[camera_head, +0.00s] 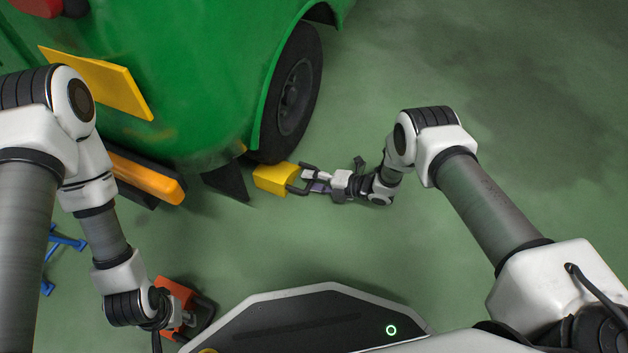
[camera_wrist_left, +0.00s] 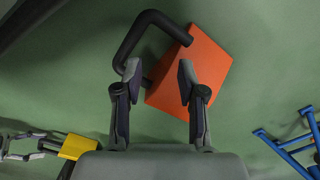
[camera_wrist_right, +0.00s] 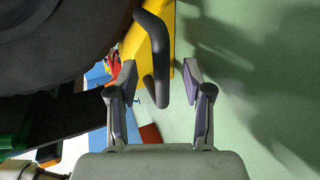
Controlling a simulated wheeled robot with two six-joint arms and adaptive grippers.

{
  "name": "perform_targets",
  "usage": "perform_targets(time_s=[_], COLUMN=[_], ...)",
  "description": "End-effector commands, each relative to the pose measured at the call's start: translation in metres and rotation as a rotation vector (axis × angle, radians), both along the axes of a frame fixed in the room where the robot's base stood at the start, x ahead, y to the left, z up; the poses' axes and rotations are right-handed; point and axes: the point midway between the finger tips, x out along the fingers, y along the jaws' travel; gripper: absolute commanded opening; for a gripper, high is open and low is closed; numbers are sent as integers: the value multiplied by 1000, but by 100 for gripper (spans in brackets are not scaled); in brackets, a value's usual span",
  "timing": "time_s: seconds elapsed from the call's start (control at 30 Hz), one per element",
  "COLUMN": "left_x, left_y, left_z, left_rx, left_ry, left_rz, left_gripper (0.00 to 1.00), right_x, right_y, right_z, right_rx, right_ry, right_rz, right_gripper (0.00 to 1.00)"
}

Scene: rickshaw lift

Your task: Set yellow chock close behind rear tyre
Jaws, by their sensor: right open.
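The yellow chock (camera_head: 270,180) sits on the floor at the foot of the green vehicle's rear tyre (camera_head: 292,95), touching it or nearly so. My right gripper (camera_head: 305,180) is at the chock's handle side. In the right wrist view the black handle (camera_wrist_right: 156,60) stands between its open, parted fingers, with the yellow body (camera_wrist_right: 134,42) beyond and the tyre (camera_wrist_right: 50,45) at upper left. My left gripper (camera_wrist_left: 158,78) is open, its fingertips near an orange chock (camera_wrist_left: 200,70) with a bent black handle. In the head view my left wrist partly covers this orange chock (camera_head: 172,290).
The green vehicle (camera_head: 190,60) fills the upper left, with a yellow plate (camera_head: 100,80) and an orange bar (camera_head: 145,177) sticking out. A dark flap (camera_head: 228,180) hangs beside the yellow chock. A blue frame (camera_head: 65,243) lies at left. The floor to the right is clear.

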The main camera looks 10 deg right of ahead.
Motion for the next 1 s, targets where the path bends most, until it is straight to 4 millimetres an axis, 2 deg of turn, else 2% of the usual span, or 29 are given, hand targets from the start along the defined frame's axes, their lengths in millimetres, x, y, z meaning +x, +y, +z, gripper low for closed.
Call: perform_targets(time_s=[0.23, 1.0], left_x=[0, 0], left_y=[0, 0], left_z=[7, 48], left_rx=[0, 0], left_ry=[0, 0], left_rz=[0, 0], left_gripper=[40, 40], right_x=[-3, -33], right_y=[-5, -51], right_z=[5, 28], right_rx=[0, 0], right_ry=[0, 0], right_rz=[-1, -1], right_gripper=[50, 50])
